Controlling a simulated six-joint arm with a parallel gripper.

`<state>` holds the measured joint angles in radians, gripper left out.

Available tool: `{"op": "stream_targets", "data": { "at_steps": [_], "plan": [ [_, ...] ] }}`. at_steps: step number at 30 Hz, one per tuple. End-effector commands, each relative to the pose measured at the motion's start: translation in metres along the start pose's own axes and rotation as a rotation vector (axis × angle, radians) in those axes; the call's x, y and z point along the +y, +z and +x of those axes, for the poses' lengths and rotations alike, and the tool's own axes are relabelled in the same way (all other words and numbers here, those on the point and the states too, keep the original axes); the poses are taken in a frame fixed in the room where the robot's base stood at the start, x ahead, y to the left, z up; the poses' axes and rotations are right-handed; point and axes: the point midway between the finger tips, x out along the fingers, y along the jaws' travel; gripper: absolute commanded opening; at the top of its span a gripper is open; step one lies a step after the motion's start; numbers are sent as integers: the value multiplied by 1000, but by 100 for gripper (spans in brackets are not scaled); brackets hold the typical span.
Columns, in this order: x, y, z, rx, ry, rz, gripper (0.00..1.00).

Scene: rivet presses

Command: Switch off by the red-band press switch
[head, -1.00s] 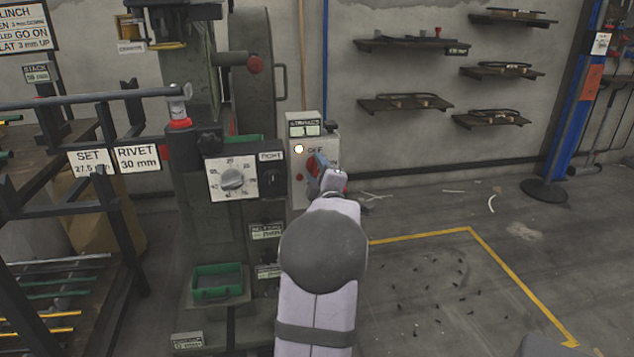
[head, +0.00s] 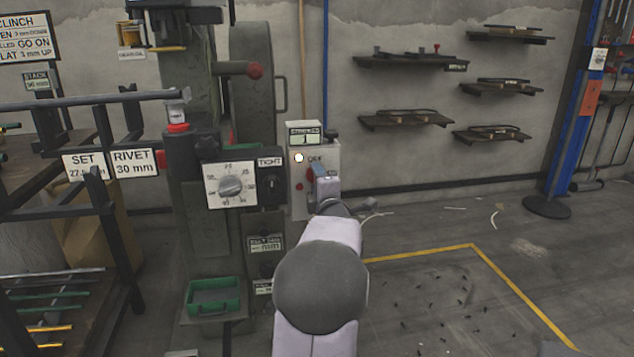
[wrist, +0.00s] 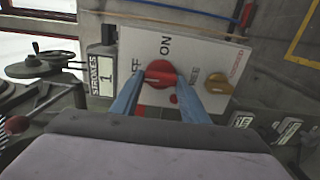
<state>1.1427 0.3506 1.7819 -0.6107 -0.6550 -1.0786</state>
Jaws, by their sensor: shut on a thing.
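The red rotary switch knob (wrist: 158,75) is on a pale panel (wrist: 195,58) marked ON and OFF. My gripper (wrist: 158,86) has its two blue fingers on either side of this knob and is shut on it. In the head view my gripper (head: 318,177) is in front of the panel (head: 327,158) and hides most of the red knob (head: 310,175). I cannot tell exactly which mark the knob points to. The green press (head: 190,100) behind the panel has a red band (head: 178,128) on its post.
A yellow knob (wrist: 220,88) sits close to my right finger in the wrist view. A stroke counter (head: 304,138) reads 1, above a lit white lamp (head: 299,158). A dial box (head: 231,185) stands left of the panel.

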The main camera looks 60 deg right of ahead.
Motion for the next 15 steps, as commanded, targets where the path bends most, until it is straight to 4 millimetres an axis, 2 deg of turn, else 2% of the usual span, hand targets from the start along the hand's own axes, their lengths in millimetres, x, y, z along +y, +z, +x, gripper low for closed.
{"op": "stream_targets", "data": {
  "at_steps": [2, 3, 5, 15],
  "plan": [
    [0, 0, 0, 1, -2, -4, 18],
    [0, 0, 0, 1, -2, -4, 43],
    [0, 0, 0, 1, -1, -4, 57],
    [0, 0, -1, 0, 0, -1, 59]
  ]
}}
